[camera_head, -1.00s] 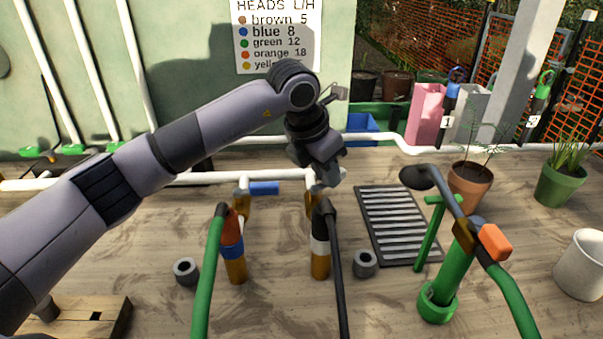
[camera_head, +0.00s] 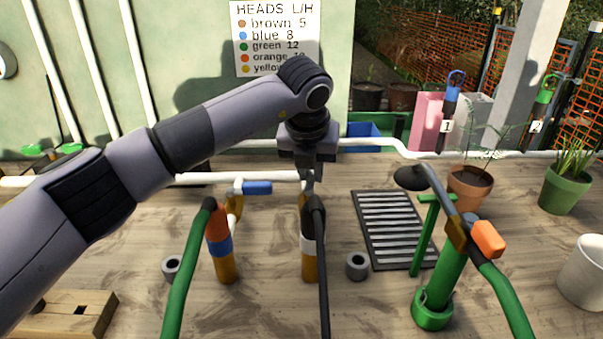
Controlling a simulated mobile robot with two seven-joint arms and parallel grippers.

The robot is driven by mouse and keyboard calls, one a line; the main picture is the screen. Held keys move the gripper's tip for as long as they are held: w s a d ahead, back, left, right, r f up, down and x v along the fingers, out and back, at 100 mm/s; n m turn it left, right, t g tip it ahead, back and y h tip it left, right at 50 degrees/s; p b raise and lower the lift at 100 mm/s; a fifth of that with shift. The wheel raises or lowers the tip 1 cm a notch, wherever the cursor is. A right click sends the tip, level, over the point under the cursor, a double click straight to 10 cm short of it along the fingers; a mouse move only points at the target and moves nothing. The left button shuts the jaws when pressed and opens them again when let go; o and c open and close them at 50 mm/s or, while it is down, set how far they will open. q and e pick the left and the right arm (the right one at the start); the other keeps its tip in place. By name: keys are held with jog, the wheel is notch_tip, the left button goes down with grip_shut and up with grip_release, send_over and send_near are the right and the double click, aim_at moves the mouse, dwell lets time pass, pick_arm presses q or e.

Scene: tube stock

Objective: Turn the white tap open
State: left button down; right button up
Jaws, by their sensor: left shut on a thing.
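The white tap (camera_head: 303,199) is on the white pipe, right of the blue-handled tap, above the brown post with a white band. Its handle is hidden behind my gripper and I cannot tell its angle. My left gripper (camera_head: 309,180) comes down from above, upright, and is shut on the tap at its handle. The black hose (camera_head: 322,260) hangs just in front of it. My right gripper is out of view.
The blue-handled tap (camera_head: 257,188) is close on the left, with a green hose (camera_head: 180,280) before it. A drain grate (camera_head: 390,228) lies to the right. A green stand (camera_head: 440,285) with an orange-handled watering head is farther right.

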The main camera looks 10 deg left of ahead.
aim_at(308, 187)
pick_arm(q)
jog(key=shift+a+n+y+b, duration=0.3)
jog(key=shift+n+y+b, duration=0.2)
jog(key=shift+n, duration=0.7)
jog(key=c, duration=1)
grip_release()
jog(key=shift+c, duration=0.2)
jog(key=shift+v, duration=3.6)
